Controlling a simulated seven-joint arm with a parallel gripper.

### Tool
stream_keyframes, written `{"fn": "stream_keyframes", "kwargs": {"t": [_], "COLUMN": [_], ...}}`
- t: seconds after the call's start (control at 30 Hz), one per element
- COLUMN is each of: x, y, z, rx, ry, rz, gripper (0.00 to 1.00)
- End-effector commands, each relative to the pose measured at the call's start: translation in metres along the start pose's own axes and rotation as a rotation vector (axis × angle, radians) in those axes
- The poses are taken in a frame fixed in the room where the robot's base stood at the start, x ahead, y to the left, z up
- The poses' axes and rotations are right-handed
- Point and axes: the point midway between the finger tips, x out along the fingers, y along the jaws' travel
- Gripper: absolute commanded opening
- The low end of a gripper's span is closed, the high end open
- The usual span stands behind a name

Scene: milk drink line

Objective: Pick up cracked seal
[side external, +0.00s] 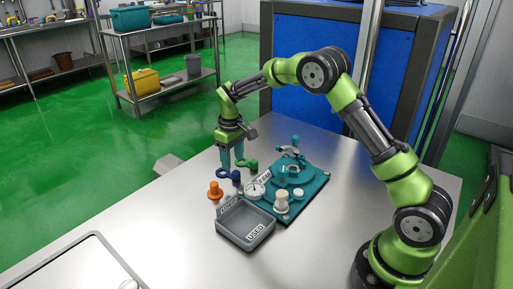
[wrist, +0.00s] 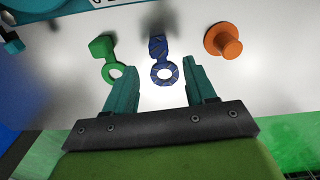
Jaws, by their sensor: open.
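The cracked seal (wrist: 157,45) looks to be the dark blue ring with a tab; pale crack-like lines run over it. It lies flat on the steel table in the wrist view, and in the side view the blue seal (side external: 235,176) shows just beside the fingertips. My gripper (wrist: 160,80) is open, with a teal finger on each side of the seal's ring end and nothing held. In the side view my gripper (side external: 232,164) points down close to the table. Whether the fingertips are level with the seal cannot be told.
A green ring with a tab (wrist: 103,46) lies left of the blue seal, near the left finger. An orange plug (wrist: 224,40) stands to the right. A grey USED tray (side external: 245,222) and a teal fixture board (side external: 312,187) with several fittings stand nearby.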

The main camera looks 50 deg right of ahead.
Motion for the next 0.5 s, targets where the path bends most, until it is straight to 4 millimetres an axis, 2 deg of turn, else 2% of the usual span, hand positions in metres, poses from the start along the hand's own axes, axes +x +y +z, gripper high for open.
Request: {"fn": "stream_keyframes", "kwargs": {"t": [0.3,0.5], "x": [0.044,0.05], "y": [0.0,0.0], "z": [0.004,0.004], "rx": [0.0,0.0], "ry": [-0.004,-0.001], "rz": [0.0,0.0], "gripper": [0.55,0.55]}}
